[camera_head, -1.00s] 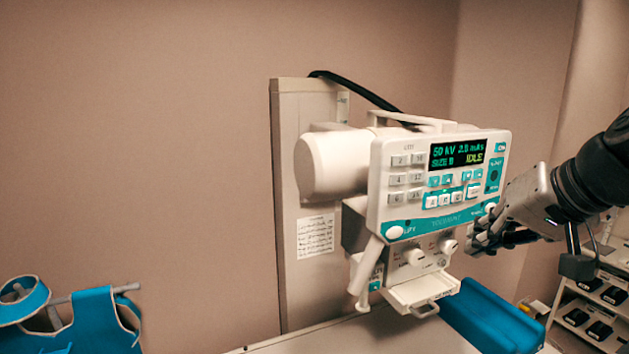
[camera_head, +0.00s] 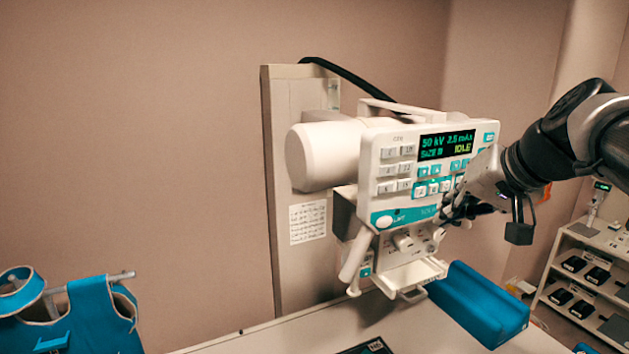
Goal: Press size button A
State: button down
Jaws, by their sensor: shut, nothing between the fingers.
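The white control panel (camera_head: 385,140) of the x-ray unit faces me. Its display (camera_head: 446,145) reads 50 kV, 2.5 mAs and IDLE; the letter after SIZE is blurred. A row of small light buttons in a teal frame sits below it. The leftmost one (camera_head: 420,190) looks like size button A, though its letter is barely legible. My gripper (camera_head: 447,208) is shut and empty, in front of the panel's lower right part, just right of and below that button. It hides the panel's lower right buttons. I cannot tell whether it touches the panel.
A white LIFT button (camera_head: 384,222) is at the panel's lower left, and a handle (camera_head: 356,258) hangs below. A blue cushion (camera_head: 480,303) lies on the white table (camera_head: 300,335). A shelf (camera_head: 590,265) stands at right and a blue apron (camera_head: 85,315) hangs at left.

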aim_at(414, 210)
jog(key=shift+w+a+p, duration=0.2)
jog(key=shift+w+a, duration=0.1)
jog(key=shift+w, duration=0.45)
jog(key=shift+w+a+p, duration=0.15)
jog(key=shift+w+a, duration=0.1)
jog(key=shift+w, duration=0.45)
jog(key=shift+w, duration=0.15)
dwell(0.3)
jog(key=shift+w+a, duration=0.15)
jog(key=shift+w, duration=0.1)
jog(key=shift+w+a, duration=0.1)
jog(key=shift+w, duration=0.25)
dwell(0.7)
jog(key=shift+s, duration=0.1)
jog(key=shift+s+d, duration=0.25)
jog(key=shift+s, duration=0.45)
jog(key=s, duration=0.1)
jog(key=s+d+b, duration=0.1)
jog(key=s, duration=0.1)
jog(key=s+b, duration=0.1)
jog(key=shift+s+d, duration=0.35)
